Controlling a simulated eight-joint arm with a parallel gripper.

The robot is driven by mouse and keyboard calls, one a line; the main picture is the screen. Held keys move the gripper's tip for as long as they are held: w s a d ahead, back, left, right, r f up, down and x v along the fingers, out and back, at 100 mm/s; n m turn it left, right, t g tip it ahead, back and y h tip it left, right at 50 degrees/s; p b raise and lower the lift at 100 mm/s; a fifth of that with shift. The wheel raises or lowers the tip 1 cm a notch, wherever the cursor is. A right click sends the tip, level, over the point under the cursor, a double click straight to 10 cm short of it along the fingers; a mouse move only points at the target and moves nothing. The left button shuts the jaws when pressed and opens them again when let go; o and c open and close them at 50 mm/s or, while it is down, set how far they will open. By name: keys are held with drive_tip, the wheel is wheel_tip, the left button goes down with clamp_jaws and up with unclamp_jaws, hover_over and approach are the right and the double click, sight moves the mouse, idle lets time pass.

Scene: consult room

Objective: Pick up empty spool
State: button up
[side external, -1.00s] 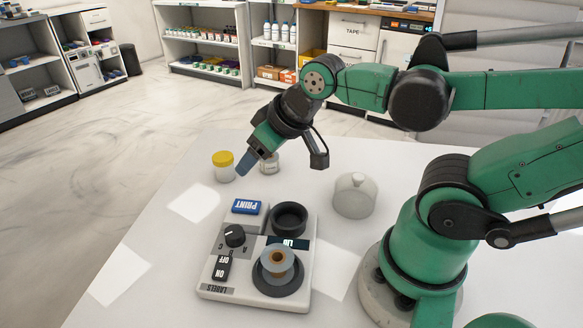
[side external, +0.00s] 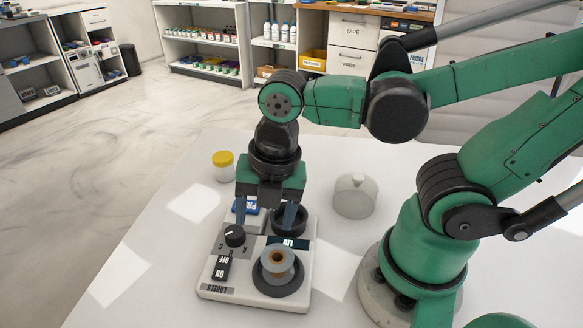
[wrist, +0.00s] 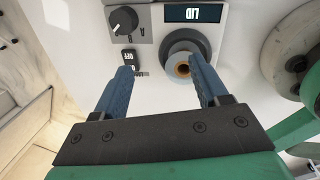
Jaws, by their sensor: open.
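The empty spool (side external: 277,262) is a grey-flanged spool with an orange-brown core. It sits in the dark round holder at the near right of the label machine (side external: 210,291). My gripper (side external: 265,217) is open and empty, pointing down above the machine's far half, beyond the spool in the side view. In the wrist view the spool (wrist: 182,66) shows just past the tip of the right finger, and my gripper (wrist: 160,82) has its two blue fingers wide apart. The spool is not between the fingers.
The machine carries a blue PRINT button, a black knob (side external: 235,236), an ON/OFF switch (side external: 221,268) and an empty dark ring (side external: 292,219). A yellow-lidded jar (side external: 223,167) stands behind it. A pale domed container (side external: 354,196) stands to the right.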

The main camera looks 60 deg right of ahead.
sight(278, 257)
drive_tip(key=n, duration=0.2)
drive_tip(key=s+n, duration=0.1)
drive_tip(key=n, duration=0.1)
drive_tip(key=a+n+g, duration=0.1)
drive_tip(key=n, duration=0.1)
drive_tip(key=shift+s+f, duration=0.15)
drive_tip(key=shift+s, duration=0.25)
drive_tip(key=n, duration=0.2)
drive_tip(key=s+n, duration=0.1)
drive_tip(key=shift+a+f+g+h, duration=0.15)
drive_tip(key=shift+a+g+h, duration=0.15)
drive_tip(key=shift+g, duration=0.1)
drive_tip(key=shift+f, duration=2.7)
drive_tip(key=shift+c, duration=0.2)
drive_tip(key=c, duration=0.8)
drive_tip(key=shift+r, duration=0.1)
